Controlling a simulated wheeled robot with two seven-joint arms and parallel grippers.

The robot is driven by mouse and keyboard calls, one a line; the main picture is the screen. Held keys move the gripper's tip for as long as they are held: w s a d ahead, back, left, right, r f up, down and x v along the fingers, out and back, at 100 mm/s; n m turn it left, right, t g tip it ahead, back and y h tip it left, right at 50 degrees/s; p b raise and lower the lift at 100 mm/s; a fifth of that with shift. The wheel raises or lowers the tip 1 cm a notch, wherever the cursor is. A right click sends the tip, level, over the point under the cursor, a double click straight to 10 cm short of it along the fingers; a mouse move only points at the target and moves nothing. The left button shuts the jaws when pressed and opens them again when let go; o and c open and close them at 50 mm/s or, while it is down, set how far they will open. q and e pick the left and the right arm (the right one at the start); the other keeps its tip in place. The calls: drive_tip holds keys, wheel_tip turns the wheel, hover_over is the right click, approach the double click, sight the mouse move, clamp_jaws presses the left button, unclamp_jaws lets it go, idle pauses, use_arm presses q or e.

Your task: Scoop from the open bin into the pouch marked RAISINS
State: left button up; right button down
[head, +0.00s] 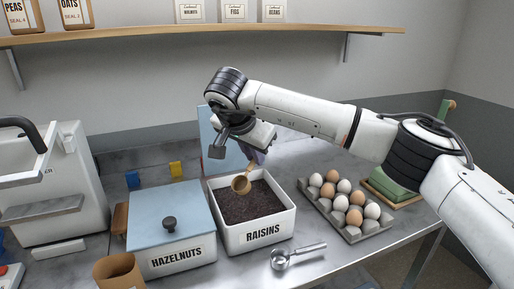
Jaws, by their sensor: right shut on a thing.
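The open white bin marked RAISINS (263,235) stands in the middle of the counter, filled with dark contents (262,204). My right gripper (257,157) is above the back of this bin, pointing down. It is shut on a tan scoop (241,185), whose round cup hangs tilted at the dark contents; whether it touches them or holds any is unclear. A brown kraft pouch (117,270) stands open at the lower left edge of the view. No marking on it shows. My left gripper is not in view.
A closed bin marked HAZELNUTS (177,255) with a blue lid (168,212) stands left of the raisins bin. A metal scoop (298,255) lies in front. An egg tray (345,206) and a green scale-like object (391,186) are right. A shelf (200,34) runs above.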

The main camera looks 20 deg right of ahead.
sight(254, 164)
wheel_tip(254, 164, down, 3)
drive_tip(key=shift+d+f+b, duration=0.1)
drive_tip(key=shift+d+b, duration=0.05)
drive_tip(key=shift+b, duration=0.5)
wheel_tip(254, 164, down, 7)
drive_tip(key=b, duration=0.5)
drive_tip(key=shift+w+d+r+m+g+y+p, duration=0.25)
drive_tip(key=shift+r+g+y+p, duration=0.5)
drive_tip(key=shift+r, duration=1.3)
drive_tip(key=shift+w+d+r+g+y+p, duration=0.35)
drive_tip(key=shift+r+y+p, duration=0.5)
drive_tip(key=shift+r+p, duration=0.85)
drive_tip(key=shift+w+d+r+m+g+y+p, duration=0.15)
drive_tip(key=shift+d+r+g+y+p, duration=0.5)
drive_tip(key=shift+r, duration=1.7)
drive_tip(key=shift+a, duration=0.2)
